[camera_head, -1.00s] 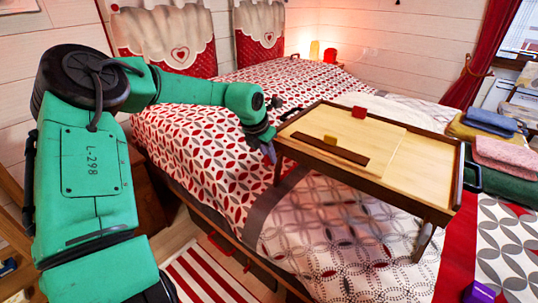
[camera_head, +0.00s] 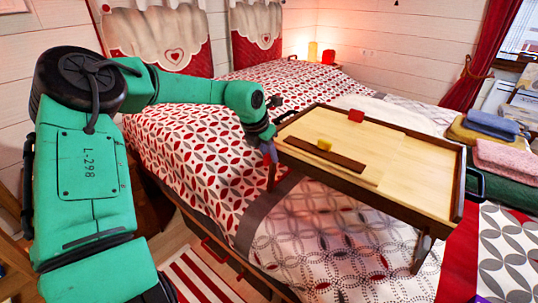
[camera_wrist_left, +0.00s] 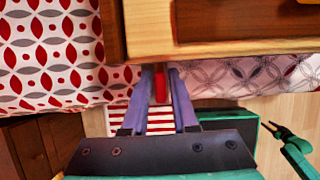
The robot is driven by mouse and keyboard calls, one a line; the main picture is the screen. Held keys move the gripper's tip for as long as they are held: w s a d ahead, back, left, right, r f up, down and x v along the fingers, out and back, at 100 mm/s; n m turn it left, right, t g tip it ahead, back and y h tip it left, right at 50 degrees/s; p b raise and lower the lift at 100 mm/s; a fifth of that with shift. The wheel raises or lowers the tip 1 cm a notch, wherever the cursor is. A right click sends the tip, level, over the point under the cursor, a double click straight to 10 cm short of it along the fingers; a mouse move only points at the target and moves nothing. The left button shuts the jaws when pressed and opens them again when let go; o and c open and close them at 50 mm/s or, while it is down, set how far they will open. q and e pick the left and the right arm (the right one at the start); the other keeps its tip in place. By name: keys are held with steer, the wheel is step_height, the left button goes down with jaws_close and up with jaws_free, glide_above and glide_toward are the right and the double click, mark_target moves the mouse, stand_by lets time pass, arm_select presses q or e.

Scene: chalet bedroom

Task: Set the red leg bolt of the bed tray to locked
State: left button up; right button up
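The wooden bed tray (camera_head: 425,175) stands on its legs on the bed, its board slightly tilted. My left gripper (camera_head: 270,156) is at the tray's near left corner, beside the dark leg there. In the left wrist view the tray's edge (camera_wrist_left: 150,30) lies just beyond the fingertips. The left gripper's two bluish fingers (camera_wrist_left: 163,75) are apart, with a narrow red piece (camera_wrist_left: 161,84) between them, likely the red leg bolt. I see no clear closed contact on it. The bolt's setting cannot be read.
Folded towels (camera_head: 505,158) are at the right. A striped rug (camera_head: 200,275) lies on the floor.

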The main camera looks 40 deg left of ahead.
arm_select(q)
steer(key=shift+o, duration=0.6)
steer(key=v, duration=1.4)
steer(key=shift+r+p, duration=0.25)
steer(key=shift+p, duration=0.15)
arm_select(e)
steer(key=shift+s+f, duration=0.1)
steer(key=shift+s, duration=0.8)
arm_select(q)
steer(key=shift+s, duration=0.1)
arm_select(e)
steer(key=shift+w, duration=0.1)
